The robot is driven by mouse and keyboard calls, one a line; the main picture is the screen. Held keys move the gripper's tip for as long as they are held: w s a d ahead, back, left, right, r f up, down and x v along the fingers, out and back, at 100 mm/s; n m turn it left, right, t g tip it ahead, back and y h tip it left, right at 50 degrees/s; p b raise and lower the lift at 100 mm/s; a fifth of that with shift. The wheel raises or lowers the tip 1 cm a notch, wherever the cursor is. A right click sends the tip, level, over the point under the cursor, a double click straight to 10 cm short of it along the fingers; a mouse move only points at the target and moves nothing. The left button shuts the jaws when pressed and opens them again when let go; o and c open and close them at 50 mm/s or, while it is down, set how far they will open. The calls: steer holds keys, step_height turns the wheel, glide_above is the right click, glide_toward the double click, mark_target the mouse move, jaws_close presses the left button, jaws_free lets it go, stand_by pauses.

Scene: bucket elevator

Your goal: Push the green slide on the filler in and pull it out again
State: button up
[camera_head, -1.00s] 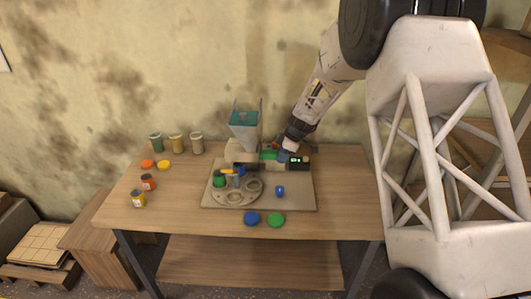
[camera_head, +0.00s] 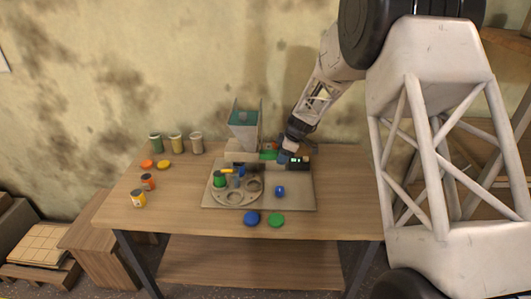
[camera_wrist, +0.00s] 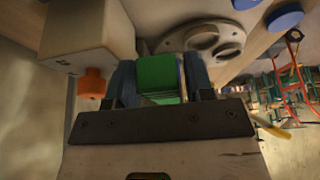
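The filler (camera_head: 244,133) stands at the back of the grey board, a light hopper with a teal inside. Its green slide (camera_head: 268,155) shows at its right side in the head view. My gripper (camera_head: 284,156) is at the right end of this green piece. In the wrist view, the green slide (camera_wrist: 158,76) sits between the two blue-grey fingers of my gripper (camera_wrist: 158,80), which look closed against its sides. The slide's far end is hidden. An orange knob (camera_wrist: 92,83) on a pale box is left of the fingers.
A grey turntable (camera_head: 232,197) with round holes lies before the filler, a green jar (camera_head: 218,179) on it. A black box (camera_head: 299,164) is right of my gripper. A blue piece (camera_head: 280,191) and two lids lie in front. Several jars stand left.

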steer(key=shift+o, duration=0.5)
steer(key=shift+r, duration=0.15)
steer(key=shift+v, duration=2.95)
steer(key=shift+r, duration=2.95)
